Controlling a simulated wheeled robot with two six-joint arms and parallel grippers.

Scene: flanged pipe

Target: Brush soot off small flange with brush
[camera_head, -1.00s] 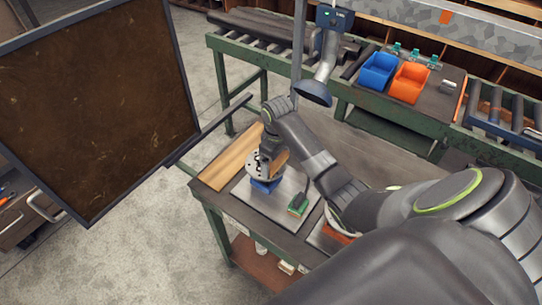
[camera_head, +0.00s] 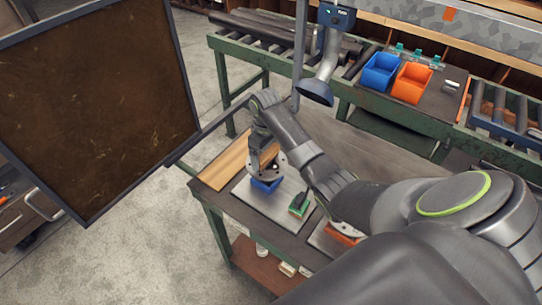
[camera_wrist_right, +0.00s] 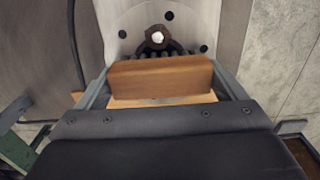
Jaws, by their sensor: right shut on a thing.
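The small flange (camera_head: 262,172) is a pale round disc with bolt holes, on a blue support (camera_head: 266,185) over a grey plate on the bench. My right gripper (camera_head: 265,154) is above it, pointing down. In the right wrist view the right gripper (camera_wrist_right: 162,95) is shut on the wooden block of the brush (camera_wrist_right: 160,78). The brush's dark bristles show just beyond the block, at the flange face (camera_wrist_right: 205,22); I cannot tell whether they touch it. A dark hex piece with a bright centre (camera_wrist_right: 157,36) stands at the flange's middle. My left gripper is not in view.
A green-and-black block (camera_head: 299,204) lies on the grey plate (camera_head: 262,206) right of the flange. A wooden board (camera_head: 222,164) lies to the left. A lamp-like hood (camera_head: 315,92) hangs behind my arm. A dark framed panel (camera_head: 95,105) stands at left. Blue (camera_head: 381,71) and orange (camera_head: 411,83) bins sit behind.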

